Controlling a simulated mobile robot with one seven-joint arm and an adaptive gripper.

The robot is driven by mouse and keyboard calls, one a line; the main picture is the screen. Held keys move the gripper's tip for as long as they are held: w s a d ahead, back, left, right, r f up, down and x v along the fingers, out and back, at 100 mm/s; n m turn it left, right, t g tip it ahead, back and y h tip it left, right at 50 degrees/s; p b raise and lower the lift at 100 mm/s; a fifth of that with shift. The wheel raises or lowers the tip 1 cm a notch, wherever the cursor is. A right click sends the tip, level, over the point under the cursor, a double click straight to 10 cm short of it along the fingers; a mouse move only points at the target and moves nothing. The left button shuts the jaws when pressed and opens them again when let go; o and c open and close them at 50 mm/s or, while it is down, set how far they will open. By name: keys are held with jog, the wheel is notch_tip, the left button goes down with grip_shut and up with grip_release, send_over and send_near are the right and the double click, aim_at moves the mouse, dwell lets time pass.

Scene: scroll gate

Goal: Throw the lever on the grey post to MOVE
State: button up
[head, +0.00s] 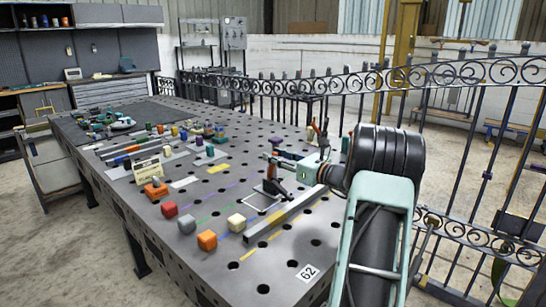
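No grey post with a lever marked MOVE can be made out clearly in the head view. A small grey rod-like piece (428,240) shows just right of my arm, low in front of the scroll gate; I cannot tell whether it is the lever. My pale green and black arm rises in the right foreground and hides what is behind it. It seems to reach left over the table, where a pale green block and dark parts look like my wrist and gripper (273,176). The fingers are too small to read.
The perforated grey table (215,268) carries coloured cubes, an orange block (155,190), a yellow card (148,168) and a grey bar (285,215). The scroll gate (470,150) runs behind and right of it. Concrete floor is open at left.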

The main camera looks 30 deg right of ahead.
jog(key=shift+w+a, duration=0.15)
jog(key=shift+w, duration=0.45)
grip_shut()
